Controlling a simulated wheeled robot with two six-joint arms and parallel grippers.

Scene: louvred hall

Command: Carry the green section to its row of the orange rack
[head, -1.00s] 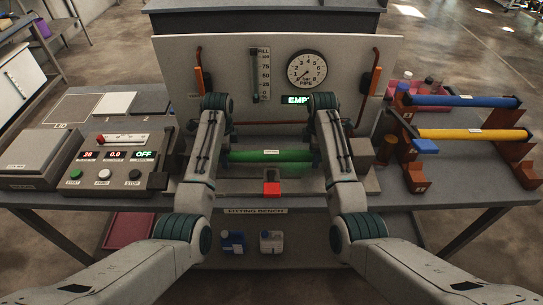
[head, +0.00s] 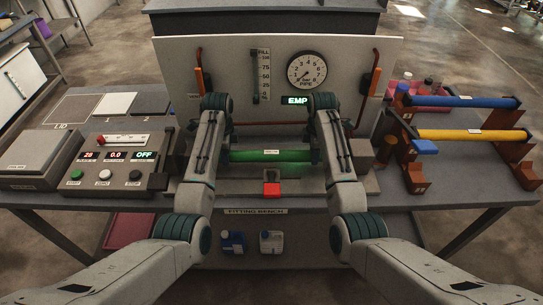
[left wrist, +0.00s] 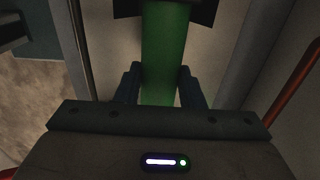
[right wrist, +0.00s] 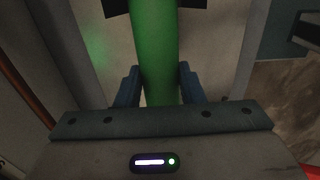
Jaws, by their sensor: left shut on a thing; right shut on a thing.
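The green section (head: 270,156) is a long green tube with a small white label, lying level across the middle of the fitting bench. My left gripper (head: 226,157) is shut on it near its left end, and my right gripper (head: 316,156) is shut on it near its right end. The tube also passes between the fingers in the left wrist view (left wrist: 162,70) and the right wrist view (right wrist: 160,65). The orange rack (head: 415,170) stands at the right, with a blue tube (head: 465,102) on its far row and a yellow tube (head: 470,134) on a nearer row. Its nearest, lower part looks bare.
A gauge panel (head: 220,60) rises behind the tube. A control box (head: 115,160) stands at the left.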

